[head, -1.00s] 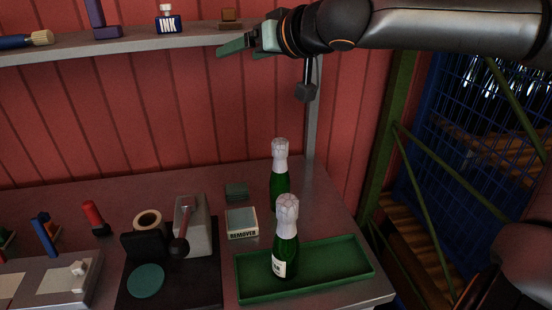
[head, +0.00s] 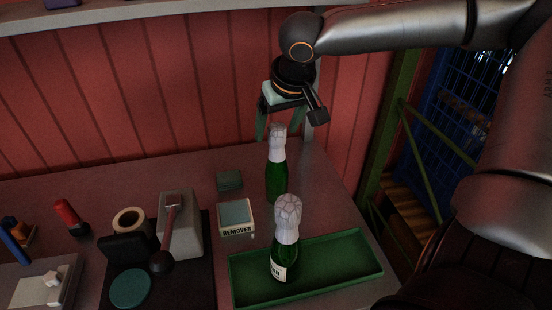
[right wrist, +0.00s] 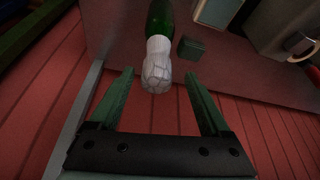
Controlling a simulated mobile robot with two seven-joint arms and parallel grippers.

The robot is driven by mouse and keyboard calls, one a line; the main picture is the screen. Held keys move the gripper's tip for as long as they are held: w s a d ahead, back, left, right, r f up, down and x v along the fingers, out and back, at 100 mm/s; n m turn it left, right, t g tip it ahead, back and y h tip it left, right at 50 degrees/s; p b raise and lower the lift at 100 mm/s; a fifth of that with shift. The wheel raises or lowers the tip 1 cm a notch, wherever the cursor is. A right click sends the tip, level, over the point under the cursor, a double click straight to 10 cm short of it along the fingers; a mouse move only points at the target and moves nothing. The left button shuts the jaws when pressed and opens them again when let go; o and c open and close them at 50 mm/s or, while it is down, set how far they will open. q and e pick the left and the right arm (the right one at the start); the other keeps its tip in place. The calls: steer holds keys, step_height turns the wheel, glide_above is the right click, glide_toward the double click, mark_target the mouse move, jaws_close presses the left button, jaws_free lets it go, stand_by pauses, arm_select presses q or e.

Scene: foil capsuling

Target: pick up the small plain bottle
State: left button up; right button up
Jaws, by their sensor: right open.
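The small plain bottle (head: 276,184) is green with a white foil top and shows no label. It stands upright at the back of the bench, behind the green tray. My right gripper (head: 284,128) is open and points down at its foil top. In the right wrist view the foil top (right wrist: 156,66) lies between the spread green fingers (right wrist: 158,75), apart from both. A second green bottle (head: 285,256) with a white label and foil top stands upright in the tray. My left gripper is not in view.
The green tray (head: 352,256) lies at the bench's right front. A REMOVER box (head: 236,217), a dark green block (head: 229,180), a grey block with a lever (head: 182,228) and a tape roll (head: 130,221) stand to the left. The red wall rises close behind.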

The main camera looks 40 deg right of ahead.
mark_target(275, 144)
steer(key=shift+d+x, duration=0.1)
steer(key=shift+x, duration=1.6)
steer(key=shift+d+x, duration=0.15)
steer(key=shift+x, duration=1.5)
steer(key=shift+c, duration=0.3)
jaws_close()
steer(key=shift+r, duration=0.1)
